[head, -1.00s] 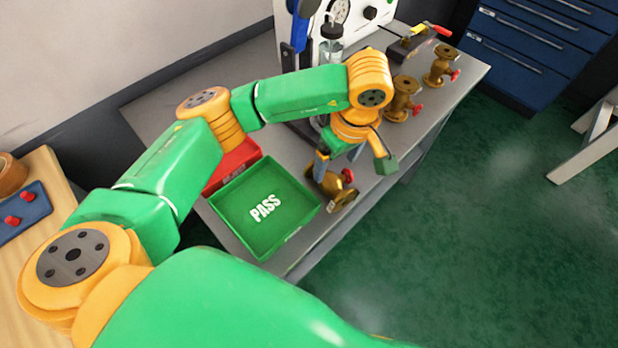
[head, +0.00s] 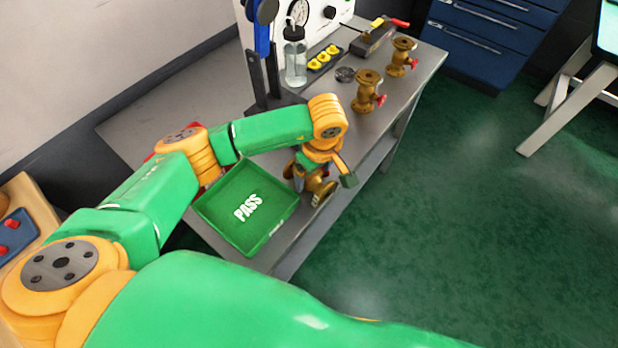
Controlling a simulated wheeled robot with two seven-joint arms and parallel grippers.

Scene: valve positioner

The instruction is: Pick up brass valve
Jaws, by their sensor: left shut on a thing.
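A brass valve (head: 323,191) is under my left gripper (head: 304,180), beside the right edge of the green PASS tray. My left gripper is shut on this valve, and the wrist hides much of it. Whether the valve touches the bench is hard to tell. Two more brass valves with red handles stand upright farther back on the bench, one nearer (head: 366,92) and one farther (head: 402,57). My right gripper is not in view.
The green PASS tray (head: 206,206) is empty, near the bench's front edge. A red tray is mostly hidden behind my left arm. A clear bottle (head: 295,62), a blue-handled stand (head: 262,45) and a white gauge panel (head: 322,14) stand at the back.

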